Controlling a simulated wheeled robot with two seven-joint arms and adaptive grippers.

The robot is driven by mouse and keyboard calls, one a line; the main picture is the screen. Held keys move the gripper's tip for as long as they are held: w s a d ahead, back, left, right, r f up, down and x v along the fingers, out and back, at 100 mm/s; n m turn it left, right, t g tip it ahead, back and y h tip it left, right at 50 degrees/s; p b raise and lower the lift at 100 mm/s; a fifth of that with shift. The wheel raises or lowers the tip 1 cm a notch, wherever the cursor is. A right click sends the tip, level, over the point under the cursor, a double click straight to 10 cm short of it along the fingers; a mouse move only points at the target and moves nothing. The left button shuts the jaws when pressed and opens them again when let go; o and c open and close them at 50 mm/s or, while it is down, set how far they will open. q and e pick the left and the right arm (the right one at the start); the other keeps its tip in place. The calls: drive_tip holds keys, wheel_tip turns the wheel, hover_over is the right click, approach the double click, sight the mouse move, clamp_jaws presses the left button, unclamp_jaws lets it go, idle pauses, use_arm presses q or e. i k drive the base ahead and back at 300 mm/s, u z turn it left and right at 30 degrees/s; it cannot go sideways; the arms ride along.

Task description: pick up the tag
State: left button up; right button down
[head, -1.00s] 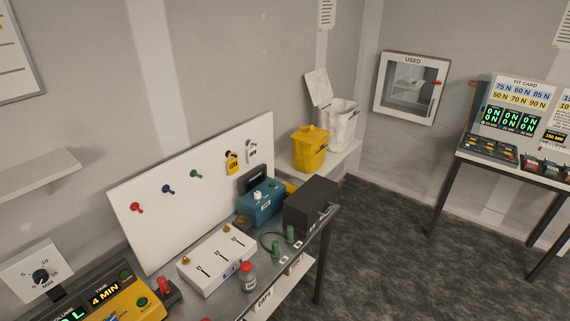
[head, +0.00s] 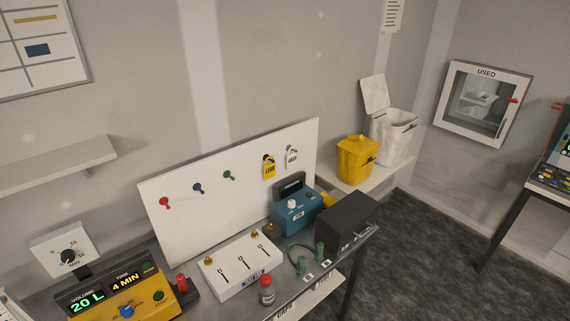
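Two tags hang on the white board (head: 215,205) behind the bench. The yellow tag (head: 269,170) has dark lettering that seems to read LEAK. The white tag (head: 291,158) hangs just to its right, and its lettering is too small to read surely. Each hangs from a peg at its top. Neither of my grippers is in the head view, so nothing is seen touching the tags.
On the bench stand a yellow control box (head: 110,295), a white slotted panel (head: 240,268), a red-capped bottle (head: 267,290), a teal box (head: 296,210) and a black box (head: 346,222). A yellow bin (head: 356,160) stands on a shelf behind. Dark floor (head: 425,260) is clear at right.

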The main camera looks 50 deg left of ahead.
sight(270, 171)
drive_tip(key=i, duration=1.95)
